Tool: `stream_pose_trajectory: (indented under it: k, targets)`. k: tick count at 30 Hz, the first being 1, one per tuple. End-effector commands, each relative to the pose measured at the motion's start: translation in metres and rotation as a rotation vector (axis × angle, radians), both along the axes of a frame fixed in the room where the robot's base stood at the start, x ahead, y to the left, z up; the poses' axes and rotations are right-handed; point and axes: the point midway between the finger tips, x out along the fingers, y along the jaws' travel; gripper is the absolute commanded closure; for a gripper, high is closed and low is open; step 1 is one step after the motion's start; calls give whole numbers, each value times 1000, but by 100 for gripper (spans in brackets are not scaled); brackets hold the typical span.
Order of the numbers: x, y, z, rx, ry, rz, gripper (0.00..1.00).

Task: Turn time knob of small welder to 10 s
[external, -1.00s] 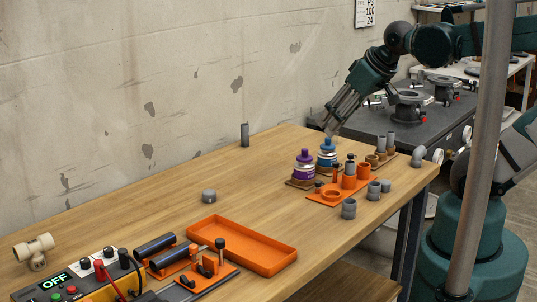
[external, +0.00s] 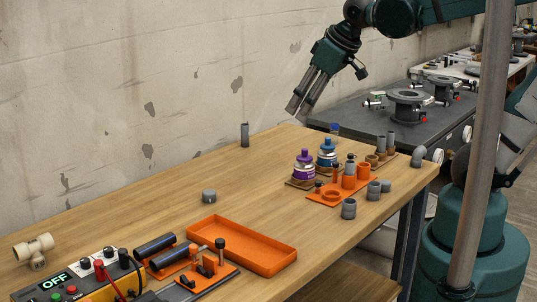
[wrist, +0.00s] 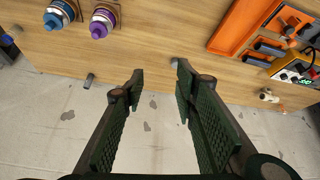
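The small welder (external: 85,285) is at the lower left of the external view, its display reading OFF in green. Which knob sets time is too small to tell. The welder also shows at the right edge of the wrist view (wrist: 292,73). My gripper (external: 297,108) hangs in the air above the far end of the bench, near the wall, well away from the welder. In the wrist view its fingers (wrist: 157,75) are apart with nothing between them.
An orange tray (external: 243,247) and a pipe clamp jig (external: 205,272) sit right of the welder. Purple (external: 304,170) and blue (external: 327,155) bottles and an orange fitting holder (external: 335,192) stand at the far end. A grey pipe (external: 245,135) stands by the wall. Mid-bench is mostly clear.

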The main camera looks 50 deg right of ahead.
Motion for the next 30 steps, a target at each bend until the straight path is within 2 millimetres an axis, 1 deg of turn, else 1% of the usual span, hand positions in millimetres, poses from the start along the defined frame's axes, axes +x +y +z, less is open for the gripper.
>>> stream_pose_trajectory:
  k: [1, 3, 8, 15, 20, 30]
  targets:
    - [8, 8, 5, -5, 7, 20, 70]
    - [16, 17, 9, -13, 19, 47, 70]
    - [35, 39, 15, -30, 46, 107, 70]
    - [63, 76, 22, -56, 86, 199, 70]
    - [81, 102, 23, -74, 111, 260, 70]
    - [114, 163, 21, -114, 164, 392, 70]
